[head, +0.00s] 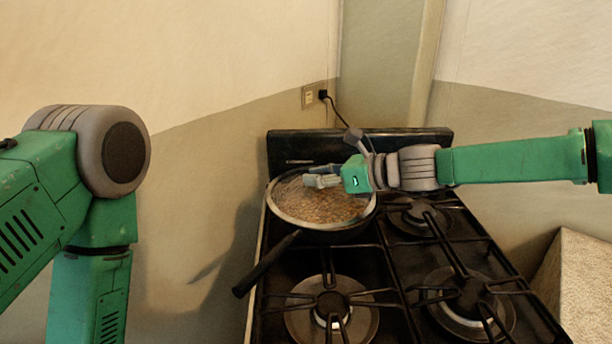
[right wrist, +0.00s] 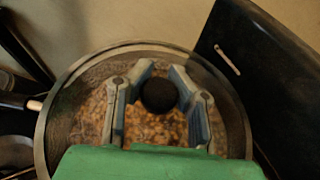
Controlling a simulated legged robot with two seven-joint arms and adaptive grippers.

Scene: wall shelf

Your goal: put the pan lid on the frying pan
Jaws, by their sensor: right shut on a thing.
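The dark frying pan (head: 318,237) sits on the back left burner, its black handle pointing to the front left. The round glass pan lid (head: 325,210) with a metal rim is over the pan, and brownish food shows through the glass. My right gripper (head: 316,179) comes in from the right above the lid. My left gripper is out of view.
The black stove (head: 385,290) has other burners free, with raised grates. Its dark back panel (head: 290,146) stands just behind the pan. A wall outlet with a plugged-in cord (head: 338,108) is above it. A pale block (head: 580,290) is at the lower right.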

